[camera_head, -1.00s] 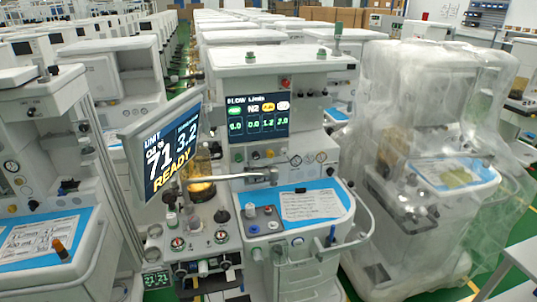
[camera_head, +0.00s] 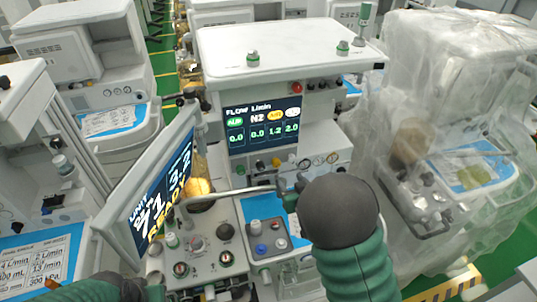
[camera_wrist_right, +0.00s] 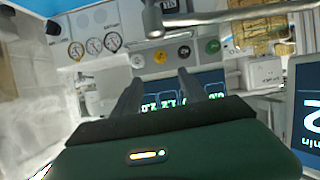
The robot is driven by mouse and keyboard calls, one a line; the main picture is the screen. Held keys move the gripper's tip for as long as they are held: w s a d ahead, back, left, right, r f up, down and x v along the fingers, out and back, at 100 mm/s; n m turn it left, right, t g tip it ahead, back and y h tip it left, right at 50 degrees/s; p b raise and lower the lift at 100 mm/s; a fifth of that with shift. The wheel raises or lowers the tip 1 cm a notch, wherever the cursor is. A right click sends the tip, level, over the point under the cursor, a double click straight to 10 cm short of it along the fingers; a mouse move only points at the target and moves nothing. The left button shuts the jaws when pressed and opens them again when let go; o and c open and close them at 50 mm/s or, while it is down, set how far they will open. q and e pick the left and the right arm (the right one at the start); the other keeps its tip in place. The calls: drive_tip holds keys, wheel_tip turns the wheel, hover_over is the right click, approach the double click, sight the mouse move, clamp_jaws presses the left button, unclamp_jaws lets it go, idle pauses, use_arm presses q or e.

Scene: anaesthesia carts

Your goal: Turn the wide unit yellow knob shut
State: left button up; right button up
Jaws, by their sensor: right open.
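The wide unit (camera_head: 285,50) stands in the middle with a flow screen (camera_head: 262,124) on its front. In the right wrist view, which looks at it inverted, a row of small round knobs lies above the screen, and the yellow knob (camera_wrist_right: 160,57) is among them. In the head view the yellow knob (camera_head: 276,162) is tiny below the screen. My right gripper (camera_wrist_right: 159,76) is open, its two dark fingers apart and pointing toward the knob row; nothing shows between them.
A metal bar (camera_head: 235,191) crosses in front of the unit, close below the knobs. A tilted monitor (camera_head: 155,190) stands at left. Gauges (camera_head: 318,160) sit beside the knobs. A plastic-wrapped cart (camera_head: 450,110) stands at right, with green floor around it.

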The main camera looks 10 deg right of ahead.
sight(277, 164)
drive_tip(key=p+x, duration=0.2)
drive_tip(key=x, duration=1.2)
drive_tip(key=shift+a+p, duration=0.15)
drive_tip(key=shift+p, duration=0.25)
drive_tip(key=shift+w, duration=0.2)
drive_tip(key=shift+w+f, duration=0.2)
drive_tip(key=shift+w, duration=0.05)
drive_tip(key=c, duration=0.5)
use_arm(q)
drive_tip(key=v, duration=0.3)
drive_tip(key=shift+a+r, duration=0.1)
drive_tip(key=shift+r, duration=0.05)
use_arm(e)
clamp_jaws()
